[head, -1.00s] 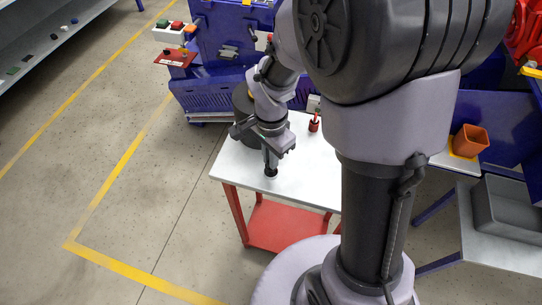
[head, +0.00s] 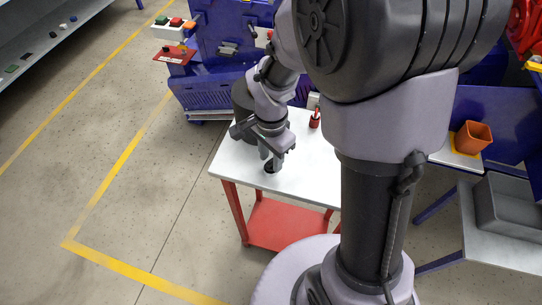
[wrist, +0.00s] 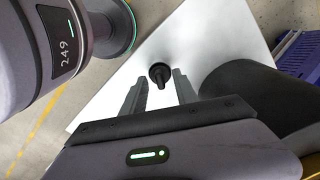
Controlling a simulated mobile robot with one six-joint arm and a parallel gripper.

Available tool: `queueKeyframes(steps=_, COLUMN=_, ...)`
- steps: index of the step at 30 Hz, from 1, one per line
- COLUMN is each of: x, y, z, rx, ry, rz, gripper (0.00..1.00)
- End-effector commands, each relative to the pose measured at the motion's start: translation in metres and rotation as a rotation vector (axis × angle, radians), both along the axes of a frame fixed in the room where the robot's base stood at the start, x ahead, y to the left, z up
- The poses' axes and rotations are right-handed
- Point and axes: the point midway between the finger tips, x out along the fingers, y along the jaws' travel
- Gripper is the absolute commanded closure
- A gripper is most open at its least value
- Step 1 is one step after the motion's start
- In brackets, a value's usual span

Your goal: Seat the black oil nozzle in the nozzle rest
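The black nozzle (wrist: 161,74) stands on the pale tabletop in the wrist view, a short stem rising from a round dark base. In the head view it is a small dark shape (head: 270,168) under my gripper. I cannot tell whether the round base is part of the nozzle or a rest around it. My gripper (head: 270,158) is open, its fingers apart. In the wrist view the fingers (wrist: 159,82) lie to either side of the stem, with gaps visible. No other nozzle rest can be made out for sure.
The white table (head: 300,185) has a red frame and lower shelf. A small red object (head: 314,119) stands toward its back. A dark cylinder (wrist: 255,95) is close on the right in the wrist view. An orange cup (head: 472,138) and a grey bin (head: 508,205) are at right.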

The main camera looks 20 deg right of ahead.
Motion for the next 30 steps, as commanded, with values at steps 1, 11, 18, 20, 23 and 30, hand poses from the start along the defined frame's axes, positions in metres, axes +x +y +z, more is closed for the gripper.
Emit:
queueKeyframes(steps=1, x=0.0, y=0.0, z=0.0, rx=0.0, ry=0.0, rz=0.0, gripper=0.65)
queueKeyframes(steps=11, x=0.001, y=0.0, z=0.054, rx=0.0, ry=-0.005, rz=0.0, gripper=0.65)
queueKeyframes(steps=18, x=0.001, y=0.0, z=0.134, rx=0.001, ry=-0.004, rz=-0.001, gripper=0.65)
queueKeyframes(steps=20, x=0.001, y=0.0, z=0.148, rx=-0.001, ry=-0.004, rz=0.0, gripper=0.65)
queueKeyframes(steps=23, x=0.0, y=0.0, z=0.165, rx=0.0, ry=-0.002, rz=-0.001, gripper=0.65)
queueKeyframes(steps=30, x=0.0, y=0.0, z=0.175, rx=0.0, ry=0.0, rz=0.0, gripper=0.65)
